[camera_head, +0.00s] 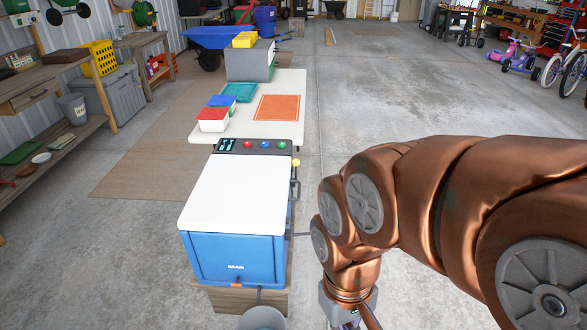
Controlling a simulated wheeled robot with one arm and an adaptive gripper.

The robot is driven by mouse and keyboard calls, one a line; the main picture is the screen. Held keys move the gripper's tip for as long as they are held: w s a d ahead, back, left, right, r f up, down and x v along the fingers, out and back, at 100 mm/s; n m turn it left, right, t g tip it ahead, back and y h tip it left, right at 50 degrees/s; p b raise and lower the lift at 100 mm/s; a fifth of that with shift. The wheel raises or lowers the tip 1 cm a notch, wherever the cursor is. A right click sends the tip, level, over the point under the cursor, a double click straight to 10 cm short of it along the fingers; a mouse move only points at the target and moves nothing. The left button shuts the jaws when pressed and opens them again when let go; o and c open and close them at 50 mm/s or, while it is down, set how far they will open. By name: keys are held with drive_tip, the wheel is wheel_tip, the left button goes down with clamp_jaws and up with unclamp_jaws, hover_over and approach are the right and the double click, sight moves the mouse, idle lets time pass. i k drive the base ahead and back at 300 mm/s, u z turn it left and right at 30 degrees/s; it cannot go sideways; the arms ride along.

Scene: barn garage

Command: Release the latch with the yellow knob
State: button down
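The small yellow knob (296,163) sticks out at the right side of a blue box (236,262) with a white lid (236,193). It is near the rear right corner, by the control panel. A thin dark rod or lever (302,234) juts out lower on the box's right side. The latch mechanism itself is too small to make out. My gripper (350,312) hangs at the bottom edge, right of and nearer than the box, apart from the knob. Its fingers are cut off or hidden, so I cannot tell their opening.
The box's rear panel (255,146) has red, blue and green buttons and a small display. Behind it stands a white table (290,92) with containers and an orange mat (278,107). A grey bucket (262,318) is at the front. Floor right of the table is clear.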

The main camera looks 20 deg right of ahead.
sight(296, 163)
drive_tip(key=k, duration=0.6)
drive_tip(key=z, duration=0.4)
drive_tip(key=i, duration=0.65)
drive_tip(key=u, duration=0.5)
drive_tip(key=i, duration=0.7)
drive_tip(key=u, duration=0.8)
